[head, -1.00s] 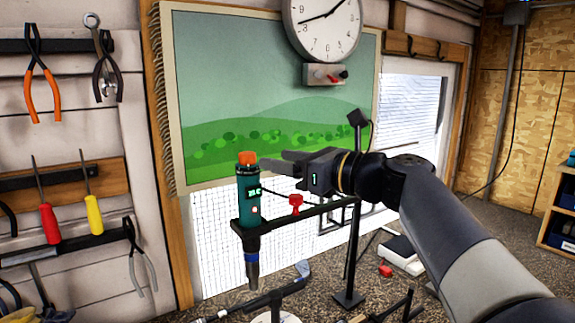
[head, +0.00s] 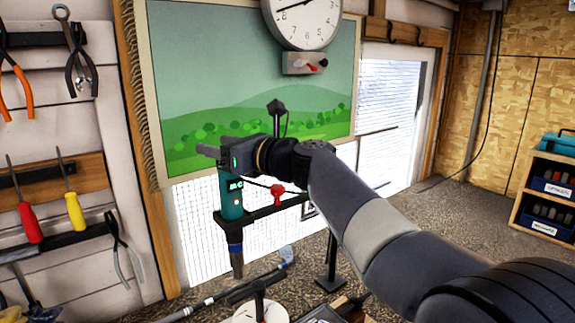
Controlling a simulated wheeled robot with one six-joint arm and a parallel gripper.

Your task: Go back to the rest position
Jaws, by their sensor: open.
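My gripper (head: 215,150) is at the end of my arm, near the middle of the head view, with its fingers pointing left. It is open, with nothing seen between its fingers. A teal power tool (head: 231,198) hangs upright in a black holder arm (head: 262,212), its dark tip pointing down.
A golf club (head: 215,298) lies low in the view beside a white round plate (head: 262,313). A black stand (head: 330,270) rises behind my arm. Pliers and screwdrivers (head: 74,211) hang on the left wall.

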